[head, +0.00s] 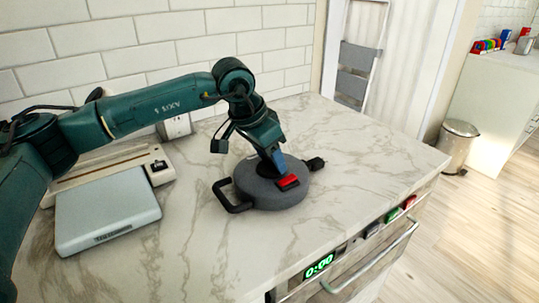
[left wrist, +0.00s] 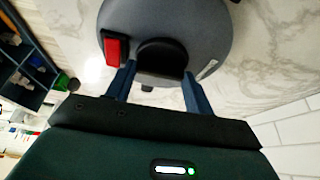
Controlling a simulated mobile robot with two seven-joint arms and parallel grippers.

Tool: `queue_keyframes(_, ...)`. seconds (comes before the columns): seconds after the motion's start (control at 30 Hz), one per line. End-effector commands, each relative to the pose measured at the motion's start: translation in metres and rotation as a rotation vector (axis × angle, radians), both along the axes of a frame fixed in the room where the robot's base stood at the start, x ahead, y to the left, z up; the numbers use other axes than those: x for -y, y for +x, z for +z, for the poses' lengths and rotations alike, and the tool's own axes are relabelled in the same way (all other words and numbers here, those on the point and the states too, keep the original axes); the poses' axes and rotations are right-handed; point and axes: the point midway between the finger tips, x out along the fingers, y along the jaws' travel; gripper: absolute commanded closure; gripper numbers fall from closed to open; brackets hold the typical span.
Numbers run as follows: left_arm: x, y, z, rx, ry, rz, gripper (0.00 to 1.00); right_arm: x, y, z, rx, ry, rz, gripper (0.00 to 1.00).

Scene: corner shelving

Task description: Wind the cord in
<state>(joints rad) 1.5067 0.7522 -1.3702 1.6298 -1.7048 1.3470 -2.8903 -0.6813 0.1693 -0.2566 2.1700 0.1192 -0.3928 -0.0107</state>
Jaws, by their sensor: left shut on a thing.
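The cord reel (head: 268,194) is a round grey drum lying flat on the marble counter, with a black loop handle (head: 226,196) on its left. A black plug (head: 316,163) sticks out at its far right edge, and little or no loose cord shows. A red part (head: 288,181) sits on its top and also shows in the left wrist view (left wrist: 116,50). My left gripper (head: 278,165) points down at the reel's top. In the left wrist view its blue fingers stand on both sides of a black knob (left wrist: 162,54) and are shut on it. My right gripper is not in view.
A flat light-grey device (head: 108,213) and a cream appliance (head: 155,162) lie left of the reel, by the tiled wall. The counter (head: 380,165) is clear to the right.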

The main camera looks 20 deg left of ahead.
Motion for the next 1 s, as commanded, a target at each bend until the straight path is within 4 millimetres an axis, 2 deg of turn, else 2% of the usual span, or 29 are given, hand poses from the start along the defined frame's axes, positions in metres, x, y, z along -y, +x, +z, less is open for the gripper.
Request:
queue_keyframes(0.67,-0.0009,-0.0001,-0.0003,-0.003,0.003,-0.056,0.70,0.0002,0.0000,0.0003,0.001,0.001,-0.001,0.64)
queue_keyframes(0.7,-0.0010,-0.0002,-0.0003,-0.003,0.003,-0.056,0.44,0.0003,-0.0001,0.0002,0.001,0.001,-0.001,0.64)
queue_keyframes(0.93,-0.0008,0.0000,-0.0002,-0.001,0.003,-0.056,0.25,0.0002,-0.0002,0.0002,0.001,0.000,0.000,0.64)
queue_keyframes(1.0,-0.0008,0.0001,-0.0002,-0.001,0.003,-0.056,0.25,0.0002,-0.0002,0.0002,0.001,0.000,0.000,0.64)
